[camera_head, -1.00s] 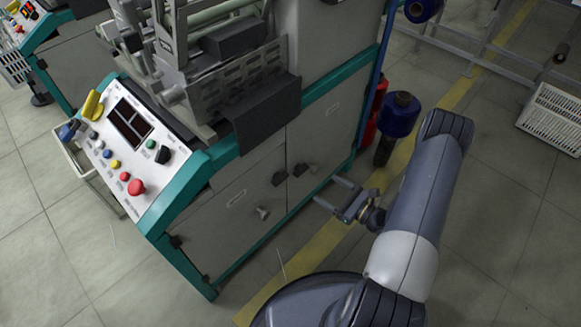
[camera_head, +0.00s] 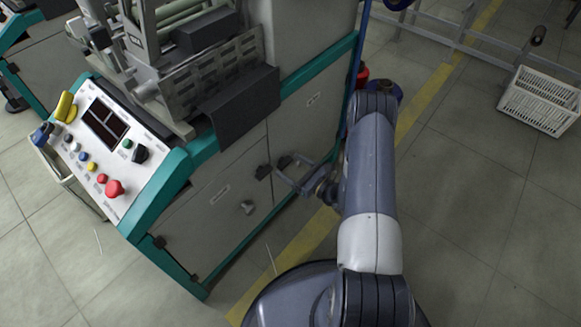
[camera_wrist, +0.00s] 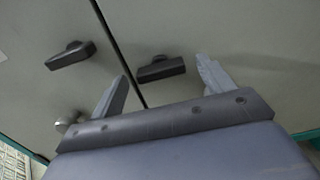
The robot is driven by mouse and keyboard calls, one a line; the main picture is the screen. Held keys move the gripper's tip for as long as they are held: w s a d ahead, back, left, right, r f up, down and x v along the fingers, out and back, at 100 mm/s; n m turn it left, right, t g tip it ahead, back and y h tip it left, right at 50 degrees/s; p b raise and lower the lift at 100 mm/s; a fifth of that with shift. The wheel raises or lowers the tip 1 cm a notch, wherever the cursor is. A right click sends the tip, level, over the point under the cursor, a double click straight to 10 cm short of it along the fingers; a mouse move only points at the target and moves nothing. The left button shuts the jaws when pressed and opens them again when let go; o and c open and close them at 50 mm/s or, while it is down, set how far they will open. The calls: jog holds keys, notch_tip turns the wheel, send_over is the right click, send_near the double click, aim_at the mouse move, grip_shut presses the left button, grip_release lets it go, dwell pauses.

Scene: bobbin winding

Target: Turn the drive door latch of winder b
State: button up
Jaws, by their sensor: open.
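Winder (camera_head: 340,52) shows a grey lower front with two doors split by a vertical seam; their labels are too small to read. A dark latch (camera_head: 263,172) sits left of the seam, and it also shows in the wrist view (camera_wrist: 70,55). A second dark latch (camera_wrist: 160,68) sits right of the seam, level and apart from both fingers. My gripper (camera_head: 284,165) is open in front of this right latch. In the wrist view its fingers (camera_wrist: 161,74) stand either side of that latch. I cannot tell whether they touch the door.
A grey knob (camera_head: 248,208) sticks out of the left door. The control panel (camera_head: 105,145) with coloured buttons juts out at left. Red and dark blue cylinders stand behind my arm by the winder's right edge. A white crate (camera_head: 540,100) lies at far right.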

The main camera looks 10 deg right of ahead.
jog(key=shift+w+a, duration=0.3)
jog(key=shift+w, duration=0.1)
jog(key=c, duration=1)
